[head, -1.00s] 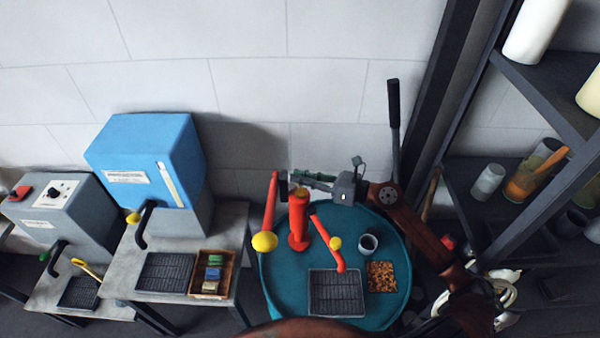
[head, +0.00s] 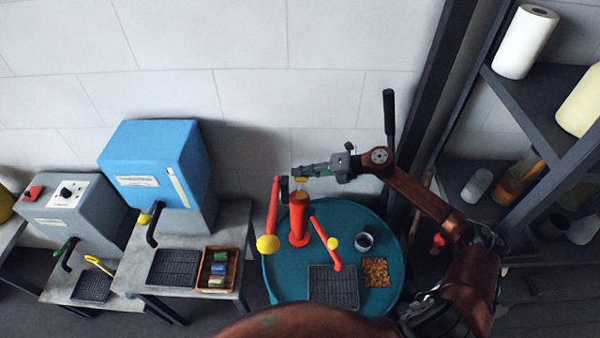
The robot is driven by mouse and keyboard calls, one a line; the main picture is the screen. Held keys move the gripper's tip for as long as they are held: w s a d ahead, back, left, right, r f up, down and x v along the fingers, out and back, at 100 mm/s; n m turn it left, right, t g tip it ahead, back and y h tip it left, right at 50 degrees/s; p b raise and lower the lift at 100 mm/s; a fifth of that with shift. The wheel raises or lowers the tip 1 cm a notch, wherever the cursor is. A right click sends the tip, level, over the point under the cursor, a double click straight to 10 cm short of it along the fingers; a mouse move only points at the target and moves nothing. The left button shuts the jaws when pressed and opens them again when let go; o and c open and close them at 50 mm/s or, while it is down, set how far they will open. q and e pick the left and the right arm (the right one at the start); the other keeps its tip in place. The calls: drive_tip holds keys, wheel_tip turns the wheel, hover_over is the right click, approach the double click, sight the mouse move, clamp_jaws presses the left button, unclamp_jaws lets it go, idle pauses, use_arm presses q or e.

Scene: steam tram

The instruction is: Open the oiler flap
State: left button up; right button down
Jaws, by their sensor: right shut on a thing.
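The oiler appears to be the red upright post (head: 299,222) on the round teal table, with red side arms ending in yellow knobs. Its top shows as an orange-brown round face. My right gripper (head: 299,172) reaches in from the right, just above the post's top. Its fingers are shut on a small piece at the top, which appears to be the oiler flap (head: 301,181), yellowish and mostly hidden by the fingers. The flap's exact angle cannot be told. My left gripper is not in view.
The teal table (head: 283,282) also bears a dark grate (head: 333,287), a grey cup (head: 364,240) and a tray of brown bits (head: 376,272). A blue machine (head: 158,165) stands left. A dark shelf (head: 540,105) stands right. Wall behind is bare.

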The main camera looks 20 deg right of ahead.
drive_tip(key=shift+w+d+f+m+g+y, duration=0.15)
drive_tip(key=shift+w+m+g, duration=0.2)
drive_tip(key=shift+m, duration=0.25)
drive_tip(key=shift+w+d+r+m+g+y, duration=0.1)
drive_tip(key=shift+w+d+m+g+y, duration=0.1)
drive_tip(key=shift+m+g, duration=0.3)
drive_tip(key=shift+f, duration=0.1)
drive_tip(key=c, duration=1.9)
unclamp_jaws()
drive_tip(key=shift+a, duration=0.1)
drive_tip(key=shift+c, duration=0.2)
drive_tip(key=v, duration=0.7)
drive_tip(key=shift+d, duration=0.2)
drive_tip(key=shift+s, duration=0.15)
